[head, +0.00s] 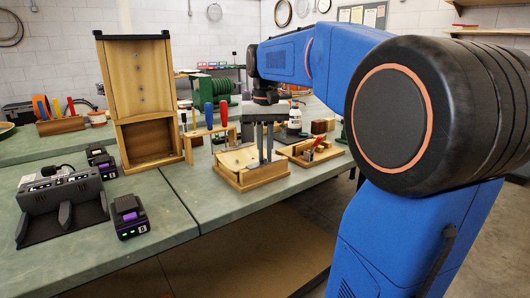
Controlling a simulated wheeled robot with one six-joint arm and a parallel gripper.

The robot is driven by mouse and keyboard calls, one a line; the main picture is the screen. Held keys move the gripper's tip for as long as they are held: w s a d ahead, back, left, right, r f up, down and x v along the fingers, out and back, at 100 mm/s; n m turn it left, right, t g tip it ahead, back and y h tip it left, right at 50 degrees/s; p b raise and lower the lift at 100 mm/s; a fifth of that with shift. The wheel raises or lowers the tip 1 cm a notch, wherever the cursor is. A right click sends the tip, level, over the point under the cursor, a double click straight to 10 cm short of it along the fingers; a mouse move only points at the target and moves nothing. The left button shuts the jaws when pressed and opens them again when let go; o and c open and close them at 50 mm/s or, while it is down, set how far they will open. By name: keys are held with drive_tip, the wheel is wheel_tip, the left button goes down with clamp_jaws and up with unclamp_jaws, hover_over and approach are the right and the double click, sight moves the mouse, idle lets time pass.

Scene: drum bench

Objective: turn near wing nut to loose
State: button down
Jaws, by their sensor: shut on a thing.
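My gripper (265,161) points straight down over a low wooden box (257,181) on the bench. Its two slim grey fingers reach down to the box's pale top and are close together, shut on a small part there. That part is where the near wing nut would be, but it is too small and too covered by the fingers to make out. The nut's angle cannot be told. No other wing nut can be made out at this size.
A tall wooden cabinet (139,78) stands left of the box. A wooden rack with screwdrivers (224,111) stands behind it. A wooden tray (326,156) lies close on the right. A black charger (62,197) and a battery (129,217) sit at the left front.

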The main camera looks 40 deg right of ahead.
drive_tip(key=n, duration=0.6)
drive_tip(key=shift+n, duration=0.3)
drive_tip(key=n, duration=0.5)
drive_tip(key=shift+r, duration=0.1)
drive_tip(key=n, duration=0.5)
drive_tip(key=shift+n, duration=0.4)
drive_tip(key=n, duration=0.4)
drive_tip(key=shift+n, duration=0.4)
idle(0.6)
drive_tip(key=c, duration=1.8)
unclamp_jaws()
